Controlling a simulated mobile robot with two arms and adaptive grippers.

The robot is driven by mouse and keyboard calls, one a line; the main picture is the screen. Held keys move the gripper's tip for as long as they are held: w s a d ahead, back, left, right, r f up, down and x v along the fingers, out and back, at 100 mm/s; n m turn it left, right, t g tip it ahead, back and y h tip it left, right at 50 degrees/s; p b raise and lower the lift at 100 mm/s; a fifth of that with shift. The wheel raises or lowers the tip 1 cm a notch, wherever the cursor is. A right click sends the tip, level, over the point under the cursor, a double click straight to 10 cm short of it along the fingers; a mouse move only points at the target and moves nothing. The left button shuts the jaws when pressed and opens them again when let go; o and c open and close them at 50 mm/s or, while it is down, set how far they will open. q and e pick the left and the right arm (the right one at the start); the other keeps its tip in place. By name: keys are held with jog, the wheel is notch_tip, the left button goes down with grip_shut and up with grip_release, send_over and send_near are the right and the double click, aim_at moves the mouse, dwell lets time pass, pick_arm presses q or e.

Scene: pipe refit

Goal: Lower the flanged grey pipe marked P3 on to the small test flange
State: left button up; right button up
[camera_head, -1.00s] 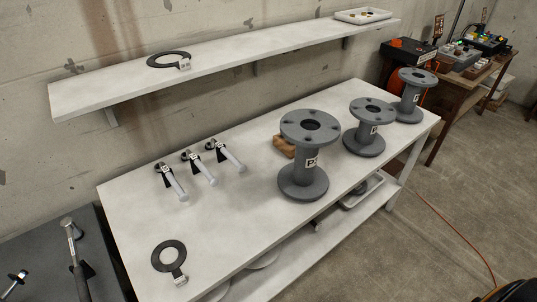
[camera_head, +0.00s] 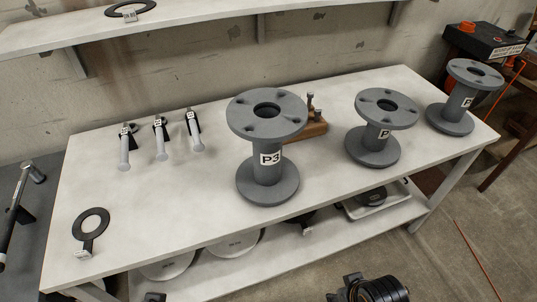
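The flanged grey pipe marked P3 (camera_head: 267,172) stands upright on the white table, with round flanges at top and bottom. Bolt holes show in its upper flange, and its label faces me. No gripper touches it. I cannot identify the small test flange in this view. A dark ringed part of my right arm or gripper (camera_head: 380,290) shows at the bottom edge, apart from the pipe. A small dark piece (camera_head: 153,297), perhaps of my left gripper, shows at the bottom left. No fingertips can be made out clearly.
Two similar pipes (camera_head: 376,146) (camera_head: 460,100) stand to the right. A wooden block (camera_head: 308,131) with upright pegs is behind P3. Several white-handled tools (camera_head: 160,142) and a black ring gasket (camera_head: 91,223) lie left. The table's front middle-left is bare. A wall shelf (camera_head: 200,38) is above.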

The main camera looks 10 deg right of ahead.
pick_arm(q)
jog(key=w+d+r+n+t+h, duration=0.1)
jog(key=w+r+t, duration=0.1)
jog(key=w+r, duration=0.3)
pick_arm(e)
notch_tip(320, 180, up, 5)
jog(key=w+m+t, duration=0.2)
pick_arm(q)
jog(key=n+t+h, duration=0.8)
jog(key=n+h, duration=0.2)
jog(key=h, duration=0.1)
send_near(231, 121)
jog(key=a, duration=0.1)
pick_arm(e)
jog(key=m+t, duration=1.3)
jog(key=m, duration=0.5)
send_near(304, 119)
pick_arm(q)
jog(key=shift+w+a+f, duration=0.15)
jog(key=shift+a+f, duration=0.05)
jog(key=shift+f, duration=0.15)
pick_arm(e)
jog(key=shift+d+f, duration=0.1)
jog(key=shift+f, duration=0.1)
jog(key=shift+w, duration=0.1)
